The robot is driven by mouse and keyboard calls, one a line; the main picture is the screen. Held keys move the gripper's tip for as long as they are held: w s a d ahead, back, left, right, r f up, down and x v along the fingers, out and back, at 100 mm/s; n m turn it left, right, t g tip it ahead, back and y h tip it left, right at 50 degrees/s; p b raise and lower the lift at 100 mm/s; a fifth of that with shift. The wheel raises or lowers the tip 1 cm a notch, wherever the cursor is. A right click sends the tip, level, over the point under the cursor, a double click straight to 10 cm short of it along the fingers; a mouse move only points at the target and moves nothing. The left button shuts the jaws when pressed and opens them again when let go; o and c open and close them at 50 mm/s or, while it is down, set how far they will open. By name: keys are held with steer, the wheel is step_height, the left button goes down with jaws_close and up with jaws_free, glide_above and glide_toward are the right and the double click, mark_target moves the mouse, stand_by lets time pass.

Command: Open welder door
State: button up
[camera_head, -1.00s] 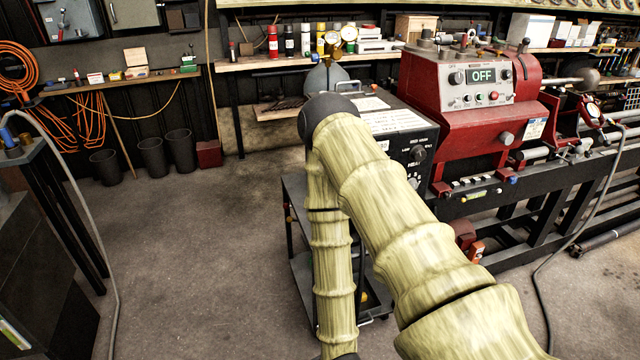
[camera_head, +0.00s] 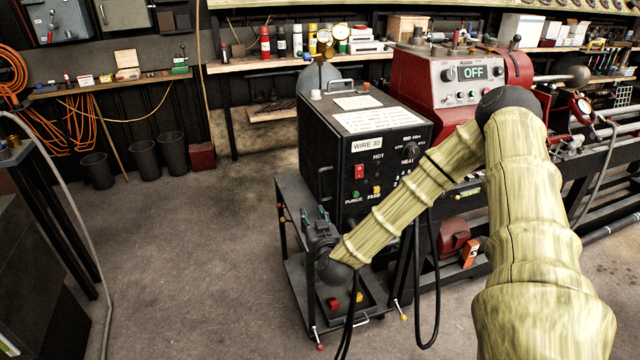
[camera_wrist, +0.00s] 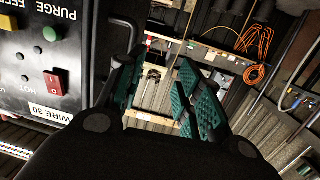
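The welder (camera_head: 335,130) is a black box with a "WIRE 30" label, a red switch and knobs on its front, standing on a dark cart. My gripper (camera_head: 318,218) is in front of the welder's lower left front corner, below the panel controls. In the wrist view my gripper (camera_wrist: 160,90) has its green-padded fingers apart with nothing between them. The welder's front (camera_wrist: 45,60) is close on the left there, beside a dark bar.
The cart's lower shelf (camera_head: 345,290) holds small red and yellow items. Black cables hang before the cart. The red lathe (camera_head: 440,90) stands at the right, and a dark cabinet (camera_head: 40,260) at the left. The floor (camera_head: 210,260) between cabinet and cart is clear.

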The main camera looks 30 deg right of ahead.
steer(key=m+h, duration=0.1)
steer(key=h, duration=0.1)
glide_toward(320, 183)
steer(key=shift+t, duration=0.3)
steer(key=x, duration=0.5)
steer(key=p+x, duration=0.1)
steer(key=x, duration=0.4)
steer(key=shift+w+d+f, duration=0.25)
steer(key=shift+w, duration=0.05)
jaws_close()
